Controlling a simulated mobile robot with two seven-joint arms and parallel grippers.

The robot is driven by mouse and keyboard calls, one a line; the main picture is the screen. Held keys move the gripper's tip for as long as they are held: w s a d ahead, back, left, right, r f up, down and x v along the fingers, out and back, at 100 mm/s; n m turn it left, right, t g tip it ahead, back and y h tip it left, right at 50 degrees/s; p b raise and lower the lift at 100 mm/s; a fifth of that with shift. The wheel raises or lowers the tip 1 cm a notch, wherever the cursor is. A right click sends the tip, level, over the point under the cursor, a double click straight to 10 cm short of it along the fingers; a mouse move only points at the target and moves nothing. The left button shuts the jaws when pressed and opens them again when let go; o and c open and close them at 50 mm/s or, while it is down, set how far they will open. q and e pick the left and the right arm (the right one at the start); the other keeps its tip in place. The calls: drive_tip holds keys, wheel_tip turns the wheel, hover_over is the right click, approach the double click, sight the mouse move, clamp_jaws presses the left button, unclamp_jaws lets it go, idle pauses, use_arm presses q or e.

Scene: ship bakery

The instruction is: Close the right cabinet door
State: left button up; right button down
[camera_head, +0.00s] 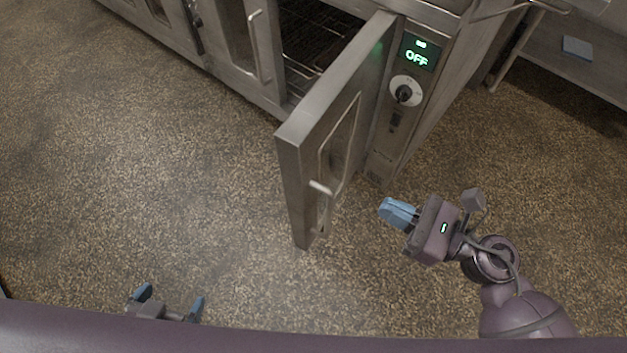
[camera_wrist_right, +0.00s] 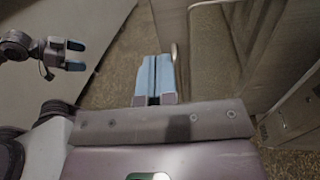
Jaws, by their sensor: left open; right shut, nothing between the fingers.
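The right cabinet door (camera_head: 312,139) is a steel door with a window, swung open and sticking out from the oven front in the head view. Its pale handle (camera_head: 320,188) is on the side facing right. My right gripper (camera_head: 388,209) is to the right of the door, shut and empty, apart from it. In the right wrist view my right gripper's blue fingers (camera_wrist_right: 154,76) are together, with the door (camera_wrist_right: 213,50) beyond and to the right. My left gripper (camera_head: 168,300) is open and empty at the bottom left of the head view, away from the door.
The oven's control panel (camera_head: 404,94) shows OFF beside the door hinge. The opening behind the door shows dark wire racks (camera_head: 311,42). Another door (camera_head: 237,50) with a handle is to the left. A steel table (camera_head: 590,75) stands at upper right. The speckled floor is clear.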

sight(306, 166)
drive_tip(key=x, duration=1.3)
drive_tip(key=shift+w+a, duration=0.2)
drive_tip(key=shift+a, duration=0.25)
drive_tip(key=shift+w+a, duration=0.1)
drive_tip(key=shift+w, duration=0.05)
